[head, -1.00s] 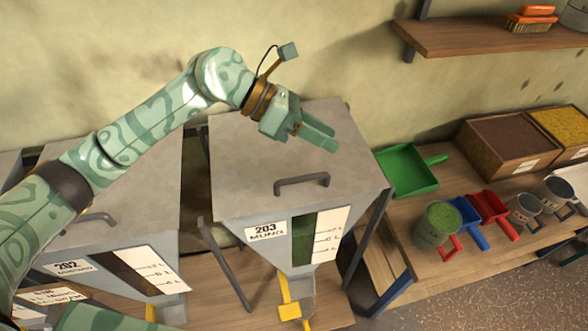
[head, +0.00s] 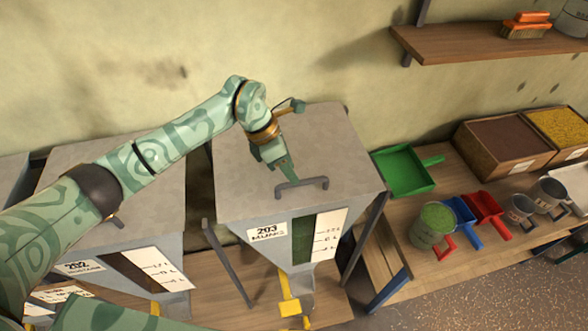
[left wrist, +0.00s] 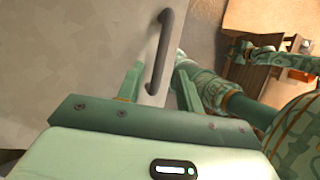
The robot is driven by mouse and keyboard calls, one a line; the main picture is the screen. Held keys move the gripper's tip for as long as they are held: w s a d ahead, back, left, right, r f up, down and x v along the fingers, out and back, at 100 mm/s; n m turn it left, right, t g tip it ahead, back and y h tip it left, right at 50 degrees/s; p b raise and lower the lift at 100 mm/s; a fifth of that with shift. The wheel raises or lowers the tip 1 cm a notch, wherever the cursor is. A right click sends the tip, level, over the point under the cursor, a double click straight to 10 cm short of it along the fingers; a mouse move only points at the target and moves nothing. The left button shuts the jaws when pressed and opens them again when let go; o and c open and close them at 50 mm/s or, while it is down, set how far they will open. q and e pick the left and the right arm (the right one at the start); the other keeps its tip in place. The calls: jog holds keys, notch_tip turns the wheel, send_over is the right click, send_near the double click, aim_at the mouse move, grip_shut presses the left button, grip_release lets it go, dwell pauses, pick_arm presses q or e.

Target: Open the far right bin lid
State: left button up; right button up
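The far right bin (head: 245,180) is a grey hopper labelled 203 with a green fill showing in its front window. Its flat grey lid (head: 325,135) lies closed, with a dark bar handle (head: 302,186) near the front edge. My left gripper (head: 291,176) points down at the handle from above. In the left wrist view, the fingers of my left gripper (left wrist: 160,78) are apart, with the handle (left wrist: 168,45) between them and a gap on either side. The fingertips are partly hidden in the head view. I do not make out my right gripper.
Bin 202 (head: 135,240) stands to the left under my left arm. A bench to the right holds a green dustpan (head: 405,172), scoops, cups and grain boxes (head: 500,150). A wall shelf (head: 480,42) is at upper right. Space above the lid is free.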

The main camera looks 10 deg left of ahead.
pick_arm(q)
jog(key=shift+x, duration=1.55)
grip_shut()
jog(key=shift+w+r, duration=0.1)
jog(key=shift+r, duration=0.05)
jog(key=w+a+r, duration=0.1)
jog(key=w+r, duration=0.2)
jog(key=r, duration=0.3)
jog(key=w+a+r+g, duration=0.1)
jog(key=w+r, duration=0.1)
jog(key=r, duration=0.3)
jog(key=w+a+r+g+h+b, duration=0.1)
jog(key=w+a+r, duration=0.1)
jog(key=r, duration=0.4)
jog(key=shift+w+r+n, duration=0.3)
jog(key=shift+w, duration=0.55)
